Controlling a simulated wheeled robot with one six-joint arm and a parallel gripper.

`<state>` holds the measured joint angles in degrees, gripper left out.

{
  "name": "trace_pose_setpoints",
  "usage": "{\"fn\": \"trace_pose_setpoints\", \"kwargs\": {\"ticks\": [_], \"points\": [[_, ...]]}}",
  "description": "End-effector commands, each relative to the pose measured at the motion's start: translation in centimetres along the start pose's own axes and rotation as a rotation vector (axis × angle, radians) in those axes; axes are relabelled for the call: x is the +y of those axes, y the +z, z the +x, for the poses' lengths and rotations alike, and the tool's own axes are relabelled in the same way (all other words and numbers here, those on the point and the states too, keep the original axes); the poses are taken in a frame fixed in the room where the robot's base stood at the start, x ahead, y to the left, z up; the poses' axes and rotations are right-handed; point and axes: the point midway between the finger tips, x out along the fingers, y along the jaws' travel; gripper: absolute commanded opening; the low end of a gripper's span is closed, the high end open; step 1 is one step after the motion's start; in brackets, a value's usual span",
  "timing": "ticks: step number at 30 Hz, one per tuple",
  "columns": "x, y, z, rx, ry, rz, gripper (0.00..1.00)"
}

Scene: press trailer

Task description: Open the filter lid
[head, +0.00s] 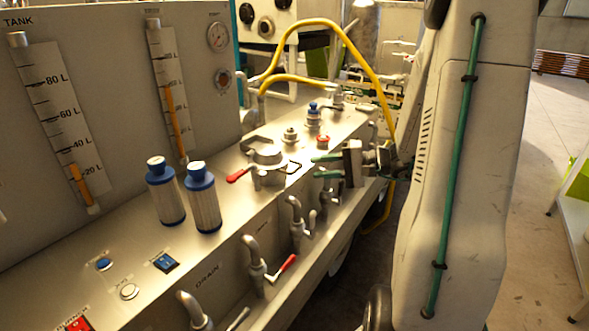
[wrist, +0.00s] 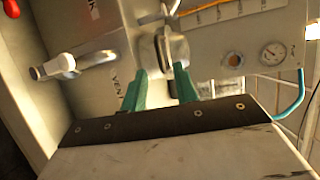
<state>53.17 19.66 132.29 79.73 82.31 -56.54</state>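The filter housing (head: 268,174) stands on the metal counter in the middle of the head view, with a round metal lid (head: 267,154) on top. A lever with a red handle (head: 239,174) sticks out at its left. The lid looks closed down. My gripper (head: 315,166) is to the right of the housing, its green fingers pointing left and apart from it. In the wrist view, the fingers (wrist: 160,72) are spread with nothing held between them. A round metal part (wrist: 173,48) lies just beyond the tips; I cannot tell if it is the lid.
Two blue-capped filter cartridges (head: 203,202) stand left of the housing. A blue-topped fitting (head: 313,117) and a red knob (head: 323,142) are behind. Metal taps (head: 253,262) line the counter's front. A yellow hose (head: 345,40) arches at the back. The panel with gauges (head: 120,110) bounds the left.

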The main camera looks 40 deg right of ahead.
Motion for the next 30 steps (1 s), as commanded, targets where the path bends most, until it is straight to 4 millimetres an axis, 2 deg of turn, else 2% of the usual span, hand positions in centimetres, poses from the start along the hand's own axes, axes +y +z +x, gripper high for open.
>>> {"fn": "trace_pose_setpoints", "kwargs": {"ticks": [6, 12, 16, 23, 24, 27, 30], "points": [[-0.1, 0.4, 4.0, -0.012, 0.002, 0.000, 0.30], [-0.1, 0.6, 6.8, -0.015, 0.003, -0.002, 0.30], [-0.1, 0.6, 7.5, -0.014, 0.003, -0.002, 0.30], [-0.1, 0.5, 7.6, -0.012, 0.003, -0.002, 0.30], [-0.1, 0.5, 7.5, -0.012, 0.003, -0.002, 0.27], [-0.1, 0.5, 7.5, -0.012, 0.003, -0.001, 0.00], [-0.1, 0.4, 7.5, -0.011, 0.003, -0.001, 0.00]]}}
